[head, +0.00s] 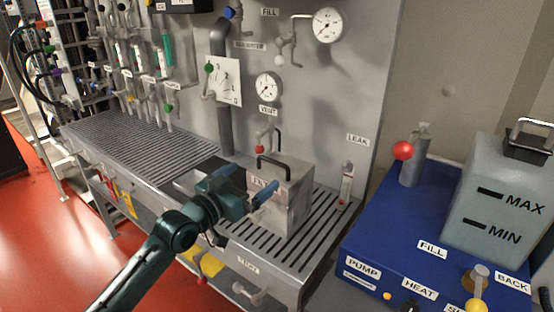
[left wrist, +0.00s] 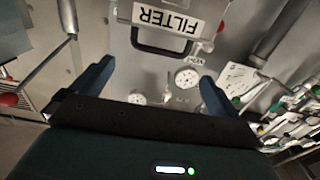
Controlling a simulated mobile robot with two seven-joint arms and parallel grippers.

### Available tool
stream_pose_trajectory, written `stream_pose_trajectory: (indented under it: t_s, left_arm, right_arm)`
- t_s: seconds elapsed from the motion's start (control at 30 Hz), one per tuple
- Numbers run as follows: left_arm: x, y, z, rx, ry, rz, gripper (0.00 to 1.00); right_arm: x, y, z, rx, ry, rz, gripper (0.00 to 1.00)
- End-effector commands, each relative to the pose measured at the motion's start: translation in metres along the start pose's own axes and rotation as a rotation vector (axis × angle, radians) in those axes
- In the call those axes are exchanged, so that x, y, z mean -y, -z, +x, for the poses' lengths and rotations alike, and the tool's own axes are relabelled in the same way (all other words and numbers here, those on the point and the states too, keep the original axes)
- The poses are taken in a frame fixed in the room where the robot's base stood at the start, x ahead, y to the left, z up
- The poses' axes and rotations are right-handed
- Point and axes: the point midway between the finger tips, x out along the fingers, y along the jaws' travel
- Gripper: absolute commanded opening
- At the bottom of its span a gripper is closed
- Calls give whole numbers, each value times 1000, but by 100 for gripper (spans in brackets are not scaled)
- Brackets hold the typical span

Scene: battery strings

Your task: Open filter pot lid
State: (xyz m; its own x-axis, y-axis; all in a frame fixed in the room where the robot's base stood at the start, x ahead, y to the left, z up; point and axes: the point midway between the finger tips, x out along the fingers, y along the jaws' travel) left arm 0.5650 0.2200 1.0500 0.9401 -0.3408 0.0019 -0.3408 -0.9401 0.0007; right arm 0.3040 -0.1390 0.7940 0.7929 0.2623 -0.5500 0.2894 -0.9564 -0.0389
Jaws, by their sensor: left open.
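The filter pot (head: 296,200) is a grey metal box with a black loop handle (head: 272,160) on its top. It stands on the slatted tray, and its lid looks shut. My left gripper (head: 248,187) is at the pot's front left side, with its blue fingers spread, and it hides part of the pot's label. In the left wrist view the FILTER label (left wrist: 168,19) is upside down, with the black handle (left wrist: 160,48) just below it. My open left gripper (left wrist: 155,85) frames the handle between its fingers without visible contact. My right gripper is not in view.
A pipe (head: 224,120) and gauges (head: 268,87) are on the panel behind the pot. A LEAK indicator (head: 346,183) stands right of it. A blue pump unit (head: 400,220) with a translucent tank (head: 500,205) is at the right. The ribbed bench (head: 130,140) at left looks clear.

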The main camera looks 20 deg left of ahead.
Motion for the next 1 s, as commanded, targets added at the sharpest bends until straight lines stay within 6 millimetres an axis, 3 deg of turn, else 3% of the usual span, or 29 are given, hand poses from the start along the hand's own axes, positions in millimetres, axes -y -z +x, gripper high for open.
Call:
stream_pose_trajectory:
  t_s: [0.2,0.4,0.6,0.87,1.0]
  left_arm:
    - [-1,2,49,-2,0,-1,100]
    - [-1,1,79,0,-1,-1,100]
    - [-1,0,91,1,-1,1,100]
    - [-1,-1,92,1,-1,1,100]
    - [-1,-1,92,1,-1,1,90]
  right_arm:
    - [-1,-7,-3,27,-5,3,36]
    - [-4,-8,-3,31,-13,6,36]
    - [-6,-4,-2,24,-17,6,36]
    - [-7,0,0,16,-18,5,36]
    - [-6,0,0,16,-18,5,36]
